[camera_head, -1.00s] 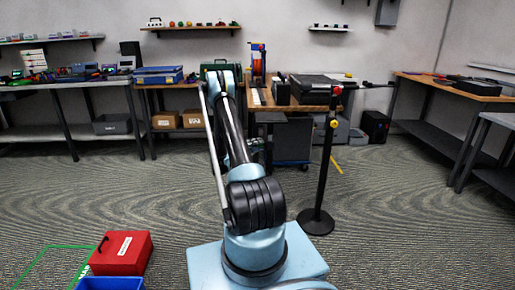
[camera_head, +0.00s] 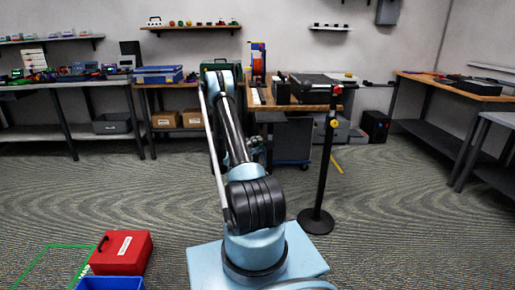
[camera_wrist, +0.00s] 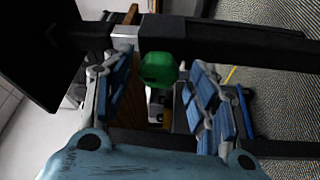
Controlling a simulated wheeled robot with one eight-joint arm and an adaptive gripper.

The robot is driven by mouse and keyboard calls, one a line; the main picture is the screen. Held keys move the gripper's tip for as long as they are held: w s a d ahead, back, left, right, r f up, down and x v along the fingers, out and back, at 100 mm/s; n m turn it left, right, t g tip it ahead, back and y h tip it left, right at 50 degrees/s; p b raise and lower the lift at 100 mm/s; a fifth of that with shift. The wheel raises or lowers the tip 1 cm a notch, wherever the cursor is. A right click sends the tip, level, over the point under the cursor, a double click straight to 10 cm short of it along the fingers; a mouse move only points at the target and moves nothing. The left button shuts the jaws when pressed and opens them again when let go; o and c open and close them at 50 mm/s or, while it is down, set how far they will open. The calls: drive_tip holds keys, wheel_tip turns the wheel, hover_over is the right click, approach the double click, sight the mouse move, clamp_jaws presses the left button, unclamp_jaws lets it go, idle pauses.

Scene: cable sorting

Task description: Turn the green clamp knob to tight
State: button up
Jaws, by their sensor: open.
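The green clamp knob (camera_wrist: 158,68) shows in the wrist view between the two blue-padded fingers of my gripper (camera_wrist: 160,84). My gripper is open. Dark gaps show on both sides of the knob, and I see no finger closed on it. A silver metal piece (camera_wrist: 125,36) and a dark bar (camera_wrist: 220,44) lie beside and behind the knob. The knob's marking for tight cannot be made out. In the head view my gripper and the knob cannot be made out; my arm reaches toward the back workbench.
In the head view the wooden workbench (camera_head: 265,116) carries a dark flat box (camera_head: 315,83) and an orange-and-blue reel (camera_head: 258,62). A black post (camera_head: 328,160) stands right of my arm. A red box (camera_head: 121,252) is on the floor at left. Open floor lies between.

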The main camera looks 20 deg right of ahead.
drive_tip(key=s+a+f, duration=0.1)
drive_tip(key=a, duration=1)
drive_tip(key=shift+a, duration=0.2)
drive_tip(key=shift+s, duration=0.1)
drive_tip(key=s+d+r+n+y, duration=0.1)
drive_tip(key=s+r+y, duration=0.3)
drive_tip(key=r, duration=0.5)
drive_tip(key=s+d+r+y, duration=0.1)
drive_tip(key=s+r+y, duration=0.1)
drive_tip(key=s+r, duration=0.45)
drive_tip(key=s+a+r+y, duration=0.2)
drive_tip(key=s+r+y, duration=0.1)
drive_tip(key=s, duration=0.5)
drive_tip(key=s+a+r+y, duration=0.2)
drive_tip(key=s+r, duration=0.2)
drive_tip(key=s, duration=0.4)
drive_tip(key=s+a+f+y, duration=0.2)
drive_tip(key=s+a, duration=0.2)
drive_tip(key=s, duration=0.4)
drive_tip(key=s+a+f+y, duration=0.3)
drive_tip(key=s+a, duration=0.1)
drive_tip(key=s, duration=0.4)
drive_tip(key=s+a+f+y, duration=0.2)
drive_tip(key=s+a+f, duration=0.1)
drive_tip(key=s, duration=0.5)
drive_tip(key=shift+s+a+y, duration=0.3)
drive_tip(key=shift+s+a, duration=0.05)
drive_tip(key=shift+a, duration=0.3)
